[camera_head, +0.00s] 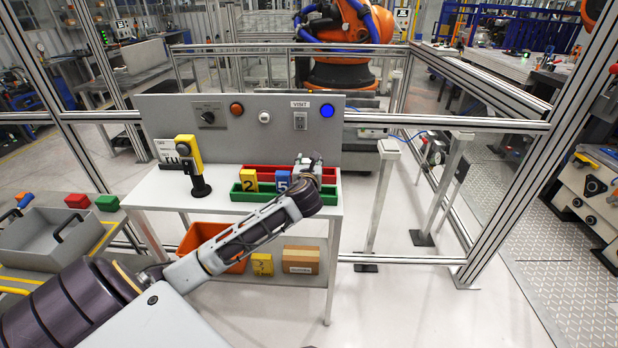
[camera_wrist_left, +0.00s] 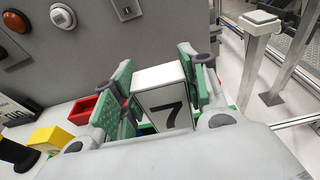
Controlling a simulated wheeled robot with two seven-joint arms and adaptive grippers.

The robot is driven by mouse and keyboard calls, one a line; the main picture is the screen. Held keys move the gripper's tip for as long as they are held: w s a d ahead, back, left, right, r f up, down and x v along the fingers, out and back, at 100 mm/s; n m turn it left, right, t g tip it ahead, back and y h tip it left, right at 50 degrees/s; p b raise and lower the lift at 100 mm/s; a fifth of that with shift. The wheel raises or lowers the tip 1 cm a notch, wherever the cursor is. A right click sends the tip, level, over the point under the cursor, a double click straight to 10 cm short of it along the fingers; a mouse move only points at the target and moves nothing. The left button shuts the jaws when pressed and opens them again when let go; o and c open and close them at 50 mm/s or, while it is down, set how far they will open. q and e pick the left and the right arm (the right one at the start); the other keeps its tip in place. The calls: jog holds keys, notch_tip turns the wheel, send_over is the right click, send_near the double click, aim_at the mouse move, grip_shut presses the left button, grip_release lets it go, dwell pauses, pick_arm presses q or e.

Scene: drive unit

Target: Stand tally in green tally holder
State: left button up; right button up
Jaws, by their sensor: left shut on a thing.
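My left gripper (camera_head: 308,163) is over the right end of the green tally holder (camera_head: 240,196) on the bench. In the left wrist view its green-padded fingers (camera_wrist_left: 160,78) are shut on a white tally marked 7 (camera_wrist_left: 168,105). My arm hides most of this tally in the head view, and I cannot tell whether its lower end touches the holder. A yellow tally marked 2 (camera_head: 249,184) and a blue tally marked 5 (camera_head: 283,181) stand upright in the green holder, left of my gripper. My right gripper is not in view.
A red holder (camera_head: 262,169) lies behind the green one. A yellow and black handheld device (camera_head: 188,155) stands at the bench's left. The grey panel (camera_head: 160,112) rises behind. Below are an orange bin (camera_head: 203,236), a yellow tally (camera_head: 262,265) and a cardboard box (camera_head: 300,260).

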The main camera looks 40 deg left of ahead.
pick_arm(q)
notch_tip(320, 180, down, 4)
jog(key=shift+f, duration=0.2)
jog(key=shift+f+b, duration=0.3)
jog(key=shift+f, duration=0.05)
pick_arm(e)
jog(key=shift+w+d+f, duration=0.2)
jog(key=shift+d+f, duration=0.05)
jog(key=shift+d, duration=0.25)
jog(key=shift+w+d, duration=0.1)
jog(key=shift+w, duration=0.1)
